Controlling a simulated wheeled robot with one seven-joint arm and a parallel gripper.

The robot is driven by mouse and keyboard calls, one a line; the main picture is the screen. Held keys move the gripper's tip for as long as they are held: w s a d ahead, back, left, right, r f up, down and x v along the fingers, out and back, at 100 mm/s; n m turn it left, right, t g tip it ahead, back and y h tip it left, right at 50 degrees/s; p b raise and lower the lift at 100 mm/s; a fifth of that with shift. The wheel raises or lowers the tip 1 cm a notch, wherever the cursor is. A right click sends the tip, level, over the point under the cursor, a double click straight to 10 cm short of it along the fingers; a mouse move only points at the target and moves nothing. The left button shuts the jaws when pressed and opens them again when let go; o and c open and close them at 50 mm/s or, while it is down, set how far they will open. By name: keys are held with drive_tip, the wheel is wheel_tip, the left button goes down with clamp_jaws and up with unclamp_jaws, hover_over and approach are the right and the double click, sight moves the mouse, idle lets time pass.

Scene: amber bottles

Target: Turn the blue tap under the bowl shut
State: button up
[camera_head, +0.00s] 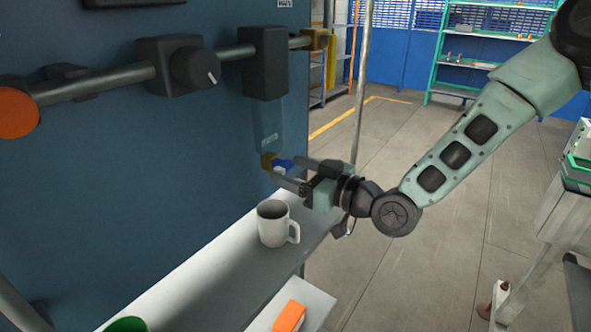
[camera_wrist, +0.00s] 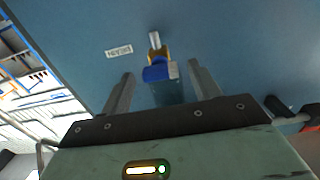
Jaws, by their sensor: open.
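The tap has a blue handle (camera_head: 284,163) and a brass-coloured body (camera_head: 268,160), at the lower end of a see-through bowl (camera_head: 267,118) under a black housing. My gripper (camera_head: 286,169) is open, its two fingers pointing at the tap from the right. In the wrist view the blue handle (camera_wrist: 156,73) lies between the open fingers (camera_wrist: 160,71), with a gap visible on both sides. The brass body (camera_wrist: 160,54) and a pale metal stub show beyond it. How deep the handle sits between the fingers is unclear.
A white mug (camera_head: 272,226) stands on the pale shelf (camera_head: 225,275) just below my gripper. A dark pipe with a black knob (camera_head: 195,69) and an orange disc (camera_head: 17,112) runs along the blue panel. A thin upright pole stands behind my gripper. An orange block (camera_head: 289,316) lies in front.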

drive_tip(key=shift+c, duration=0.3)
drive_tip(key=c, duration=0.9)
drive_tip(key=shift+m, duration=0.4)
drive_tip(key=m, duration=0.3)
drive_tip(key=shift+m, duration=0.4)
drive_tip(key=m, duration=0.4)
drive_tip(key=shift+r+m, duration=0.1)
drive_tip(key=shift+m, duration=0.2)
drive_tip(key=m, duration=0.4)
drive_tip(key=shift+w, duration=0.1)
drive_tip(key=m, duration=0.4)
drive_tip(key=shift+m, duration=0.3)
